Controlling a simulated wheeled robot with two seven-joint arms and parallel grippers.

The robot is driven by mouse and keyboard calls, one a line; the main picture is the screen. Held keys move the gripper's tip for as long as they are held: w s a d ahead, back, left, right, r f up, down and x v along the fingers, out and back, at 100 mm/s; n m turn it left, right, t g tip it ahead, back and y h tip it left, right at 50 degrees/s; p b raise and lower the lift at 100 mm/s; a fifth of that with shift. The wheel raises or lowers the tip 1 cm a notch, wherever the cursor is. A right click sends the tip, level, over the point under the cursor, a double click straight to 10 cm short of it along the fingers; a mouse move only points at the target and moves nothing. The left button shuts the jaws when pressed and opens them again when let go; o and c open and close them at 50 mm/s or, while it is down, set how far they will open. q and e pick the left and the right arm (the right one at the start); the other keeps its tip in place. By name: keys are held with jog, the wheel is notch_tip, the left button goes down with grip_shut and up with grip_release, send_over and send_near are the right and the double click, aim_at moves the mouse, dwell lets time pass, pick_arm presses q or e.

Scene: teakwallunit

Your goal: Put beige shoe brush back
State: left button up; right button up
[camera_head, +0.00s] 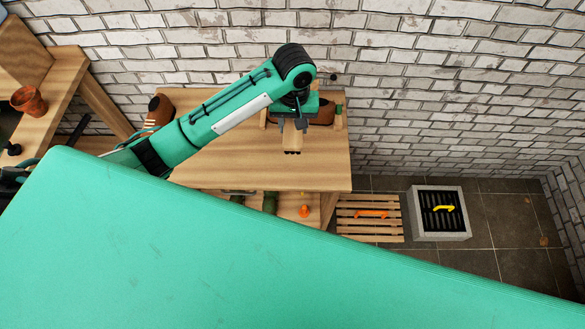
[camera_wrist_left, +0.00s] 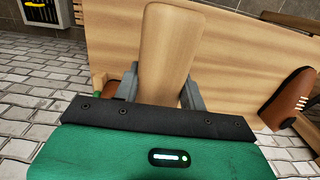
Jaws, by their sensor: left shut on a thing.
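The beige shoe brush (camera_head: 292,138) is in my left gripper (camera_head: 293,122), over the right part of the wooden bench top (camera_head: 240,165). In the left wrist view the brush shows as a long, smooth, pale wooden block (camera_wrist_left: 165,50) between the two grey fingers of the left gripper (camera_wrist_left: 160,88). The fingers are shut on it. In the head view its dark lower end points toward the front of the bench. I cannot tell whether it touches the bench top. My right gripper is not in view.
A brown shoe (camera_head: 158,110) stands at the bench's left back. Another brown shoe (camera_head: 322,116) is right behind the gripper. Below are a lower shelf with an orange item (camera_head: 304,211), a slatted wooden rack (camera_head: 360,228) and a grey grated box (camera_head: 465,225). A brick wall closes the back.

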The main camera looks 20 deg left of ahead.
aim_at(293, 165)
pick_arm(q)
notch_tip(293, 165, down, 18)
jog(key=shift+p, duration=0.7)
jog(key=shift+f, duration=0.1)
jog(key=o, duration=1.2)
notch_tip(293, 165, up, 12)
jog(key=shift+b, duration=0.45)
jog(key=shift+w, duration=0.1)
